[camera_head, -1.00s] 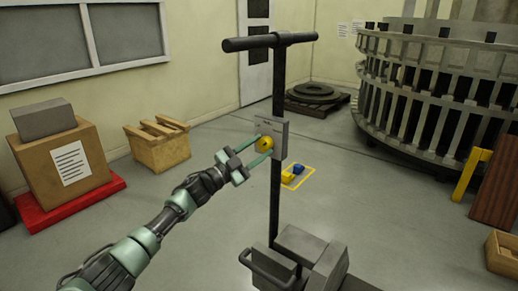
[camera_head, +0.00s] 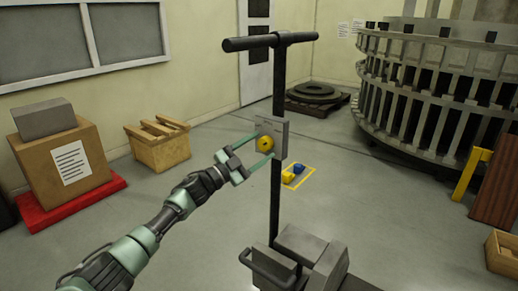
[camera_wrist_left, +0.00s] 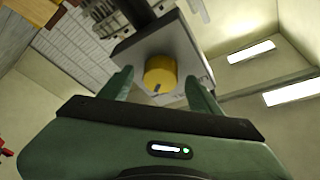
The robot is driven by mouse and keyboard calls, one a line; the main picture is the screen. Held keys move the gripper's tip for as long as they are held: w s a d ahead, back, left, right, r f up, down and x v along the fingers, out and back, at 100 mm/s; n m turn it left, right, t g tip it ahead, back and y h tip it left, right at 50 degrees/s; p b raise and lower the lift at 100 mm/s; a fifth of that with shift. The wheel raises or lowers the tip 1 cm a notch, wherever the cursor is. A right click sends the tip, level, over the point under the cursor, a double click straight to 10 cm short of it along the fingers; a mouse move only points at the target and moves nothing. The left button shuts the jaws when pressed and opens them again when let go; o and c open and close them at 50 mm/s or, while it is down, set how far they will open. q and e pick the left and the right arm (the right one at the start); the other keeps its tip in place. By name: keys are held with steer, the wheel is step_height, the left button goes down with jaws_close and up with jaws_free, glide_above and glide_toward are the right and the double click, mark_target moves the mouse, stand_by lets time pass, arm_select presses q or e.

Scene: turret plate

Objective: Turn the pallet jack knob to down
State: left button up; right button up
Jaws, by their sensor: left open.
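The yellow knob (camera_head: 266,143) sits on a grey panel (camera_head: 279,126) fixed to the pallet jack's dark upright post (camera_head: 274,210). My left gripper (camera_head: 257,151) is open, with its two green fingers reaching toward the panel on either side of the knob. In the left wrist view the knob (camera_wrist_left: 161,73) lies between and beyond the fingertips (camera_wrist_left: 160,84), with a visible gap on both sides. A dark mark shows on the knob's lower edge there. I cannot tell whether the fingertips touch the panel. My right gripper is not in view.
The jack's T-handle (camera_head: 262,41) is above the panel and its grey base (camera_head: 310,255) is below. A yellow floor square (camera_head: 300,184) holds small yellow and blue things behind the post. A cardboard box (camera_head: 68,160) and a wooden crate (camera_head: 160,148) stand at left. Open floor surrounds the jack.

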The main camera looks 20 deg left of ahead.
arm_select(q)
steer(key=v, duration=0.7)
steer(key=shift+s+a+p, duration=0.2)
steer(key=shift+p, duration=0.25)
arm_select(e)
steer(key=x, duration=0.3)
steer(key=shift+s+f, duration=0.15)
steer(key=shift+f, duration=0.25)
arm_select(q)
steer(key=shift+f, duration=0.1)
